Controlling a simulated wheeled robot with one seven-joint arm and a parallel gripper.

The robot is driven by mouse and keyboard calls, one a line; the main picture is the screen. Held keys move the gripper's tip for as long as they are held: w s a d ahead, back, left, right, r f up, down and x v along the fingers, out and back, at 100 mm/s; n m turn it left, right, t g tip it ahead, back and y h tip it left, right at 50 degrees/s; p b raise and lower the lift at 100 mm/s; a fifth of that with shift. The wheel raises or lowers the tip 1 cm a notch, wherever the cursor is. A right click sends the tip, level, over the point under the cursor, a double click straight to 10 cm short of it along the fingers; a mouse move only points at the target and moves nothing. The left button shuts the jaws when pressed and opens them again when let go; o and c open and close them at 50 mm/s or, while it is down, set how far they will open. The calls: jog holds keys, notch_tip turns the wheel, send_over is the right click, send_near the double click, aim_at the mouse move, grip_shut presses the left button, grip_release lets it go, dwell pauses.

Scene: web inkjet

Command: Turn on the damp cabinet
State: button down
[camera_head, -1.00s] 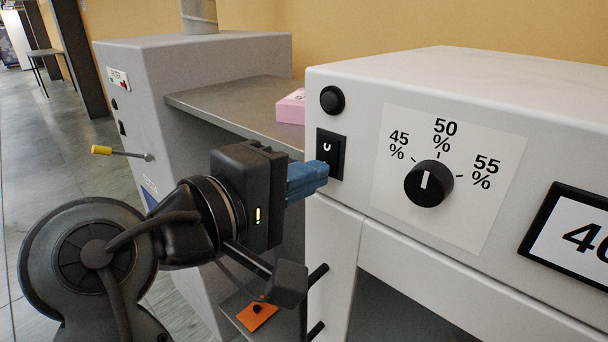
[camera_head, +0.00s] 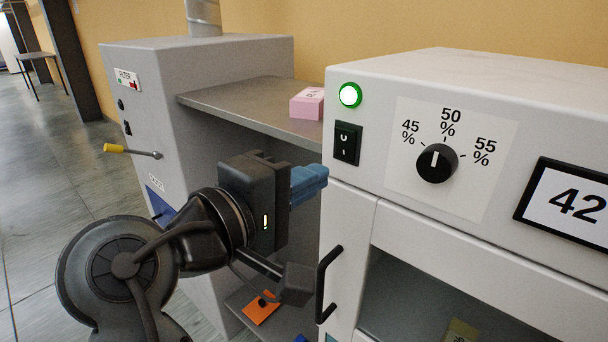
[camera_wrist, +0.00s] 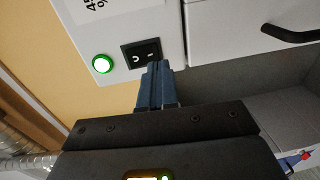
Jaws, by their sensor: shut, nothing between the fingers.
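The damp cabinet (camera_head: 450,75) is the white unit at the right in the head view. Its black rocker switch (camera_head: 347,143) is on the front panel, and also shows in the wrist view (camera_wrist: 141,53). Above the switch, a round lamp (camera_head: 350,95) glows green; it also glows in the wrist view (camera_wrist: 102,63). The knob (camera_head: 437,163) points near 50 %. The display (camera_head: 577,205) reads 42. My gripper (camera_head: 322,172) has its blue fingers shut and empty. It is just left of and below the switch, apart from it in the head view.
A grey cabinet (camera_head: 150,75) with a yellow-tipped lever (camera_head: 117,148) stands at the left. A pink box (camera_head: 307,103) lies on the metal shelf (camera_head: 240,96). A black door handle (camera_head: 328,284) sticks out below my fingertips. An orange item (camera_head: 261,309) lies low down.

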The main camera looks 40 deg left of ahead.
jog(key=s+f+b, duration=0.1)
jog(key=s, duration=0.8)
jog(key=shift+s+a+f+b, duration=0.2)
jog(key=shift+a+b, duration=0.1)
jog(key=shift+a, duration=0.15)
